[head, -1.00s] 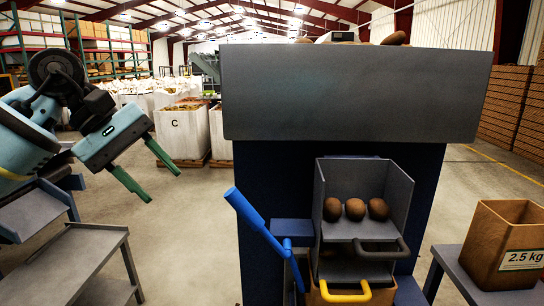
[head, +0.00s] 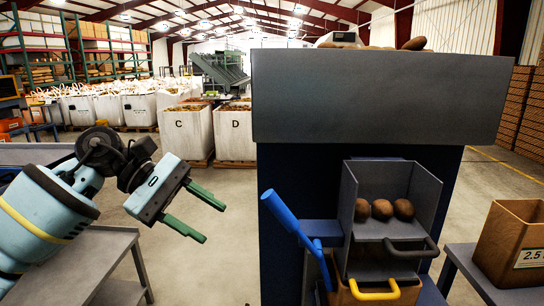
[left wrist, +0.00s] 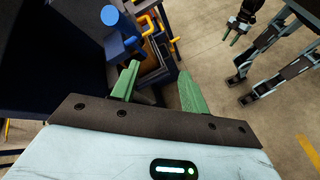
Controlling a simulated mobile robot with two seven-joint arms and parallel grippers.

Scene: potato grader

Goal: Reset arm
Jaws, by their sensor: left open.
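My left gripper (head: 212,223) is open and empty, in the air left of the dark blue grader. Its two green fingers point right and slightly down in the head view. In the left wrist view its fingers (left wrist: 158,70) stand apart with nothing between them. A small gripper with green fingers (left wrist: 234,33) shows at the upper right of the left wrist view; it looks like my right one, too small to tell its state. The grader's blue lever (head: 282,216) stands tilted, right of my left gripper and apart from it. Several potatoes (head: 382,209) sit in the grey tray (head: 360,180).
The grader's wide grey hopper (head: 380,97) has potatoes on top. Below the tray are a black handle and a yellow handle (head: 375,291). A wooden box (head: 505,245) stands on a table at right. A grey table (head: 85,260) is at lower left. White crates (head: 188,133) stand behind.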

